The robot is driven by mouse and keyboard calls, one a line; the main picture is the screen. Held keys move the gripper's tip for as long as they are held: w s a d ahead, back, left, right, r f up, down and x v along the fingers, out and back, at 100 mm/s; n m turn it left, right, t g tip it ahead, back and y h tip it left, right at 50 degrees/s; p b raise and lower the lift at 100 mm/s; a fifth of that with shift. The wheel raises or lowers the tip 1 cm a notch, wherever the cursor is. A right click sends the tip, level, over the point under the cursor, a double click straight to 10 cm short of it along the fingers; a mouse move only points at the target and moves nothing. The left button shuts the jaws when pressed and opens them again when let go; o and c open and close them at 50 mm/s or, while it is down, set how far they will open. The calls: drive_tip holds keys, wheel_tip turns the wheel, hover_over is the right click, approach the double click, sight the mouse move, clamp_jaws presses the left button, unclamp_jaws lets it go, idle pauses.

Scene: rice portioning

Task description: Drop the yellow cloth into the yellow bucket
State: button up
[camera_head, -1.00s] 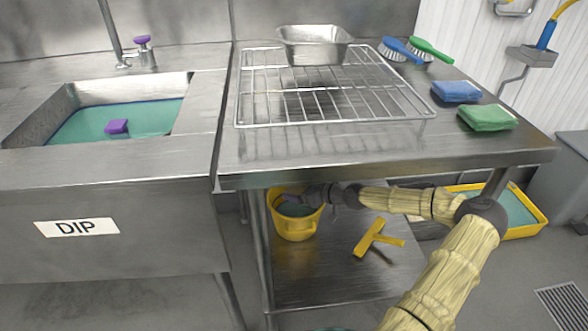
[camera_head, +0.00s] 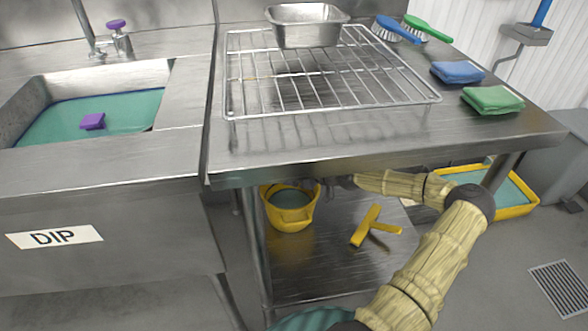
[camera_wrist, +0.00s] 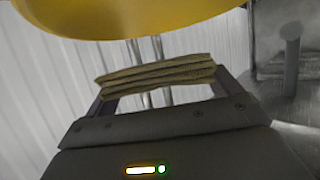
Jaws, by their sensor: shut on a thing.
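The yellow bucket (camera_head: 289,212) stands upright on the lower shelf under the steel table, with greenish liquid inside. Its yellow body (camera_wrist: 130,14) also fills the top of the wrist view. My gripper (camera_wrist: 158,90) is shut on the folded yellow cloth (camera_wrist: 155,72), which looks dull yellow in several layers. The cloth appears just short of the bucket in the wrist view; I cannot tell whether they touch. In the head view, the gripper's end is mostly hidden under the table edge, right of the bucket's rim, and the cloth is not visible.
The table edge (camera_head: 400,160) hangs over my arm. A yellow squeegee-like tool (camera_head: 368,228) lies on the lower shelf (camera_head: 330,270). A yellow tray (camera_head: 520,211) of liquid is at the right. Blue (camera_head: 457,72) and green (camera_head: 492,99) cloths lie on top.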

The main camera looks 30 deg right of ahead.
drive_tip(key=shift+f+b, duration=1.2)
drive_tip(key=shift+f, duration=1.25)
drive_tip(key=o, duration=0.8)
drive_tip(key=shift+c, duration=0.2)
drive_tip(key=p+v, duration=0.4)
drive_tip(key=v, duration=1.3)
drive_tip(key=shift+s+p, duration=0.15)
drive_tip(key=shift+p, duration=0.2)
drive_tip(key=shift+d, duration=0.15)
